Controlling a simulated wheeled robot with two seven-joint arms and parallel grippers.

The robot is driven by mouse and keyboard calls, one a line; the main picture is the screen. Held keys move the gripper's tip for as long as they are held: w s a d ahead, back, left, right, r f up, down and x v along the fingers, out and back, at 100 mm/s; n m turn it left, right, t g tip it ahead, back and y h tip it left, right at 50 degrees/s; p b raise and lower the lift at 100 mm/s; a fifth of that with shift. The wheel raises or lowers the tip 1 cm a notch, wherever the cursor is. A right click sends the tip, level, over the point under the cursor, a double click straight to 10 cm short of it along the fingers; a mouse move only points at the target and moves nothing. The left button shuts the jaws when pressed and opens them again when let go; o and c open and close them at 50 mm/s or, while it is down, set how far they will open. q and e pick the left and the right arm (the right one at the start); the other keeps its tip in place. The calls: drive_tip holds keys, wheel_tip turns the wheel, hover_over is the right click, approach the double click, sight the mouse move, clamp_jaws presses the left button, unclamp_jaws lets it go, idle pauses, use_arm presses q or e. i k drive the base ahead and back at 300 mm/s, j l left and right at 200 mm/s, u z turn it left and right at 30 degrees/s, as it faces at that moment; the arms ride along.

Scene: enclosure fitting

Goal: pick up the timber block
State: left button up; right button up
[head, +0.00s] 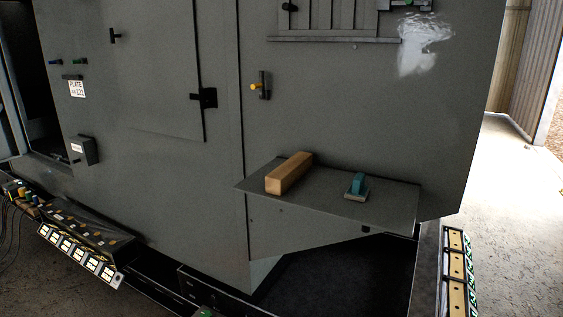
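The timber block (289,173) is a long light-brown bar. It lies on the left part of a grey shelf (386,192) that juts from the enclosure wall, with its long side running away from me toward the back right. Nothing touches or covers it. Neither of my grippers shows in the head view, so their state is hidden.
A teal-handled tool (357,186) sits on the shelf to the right of the block. A terminal strip (80,247) is at the lower left.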

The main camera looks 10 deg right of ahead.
sight(280, 178)
drive_tip(key=i+l, duration=0.15)
drive_tip(key=i, duration=0.4)
drive_tip(key=i+l+z, duration=0.1)
drive_tip(key=i, duration=0.45)
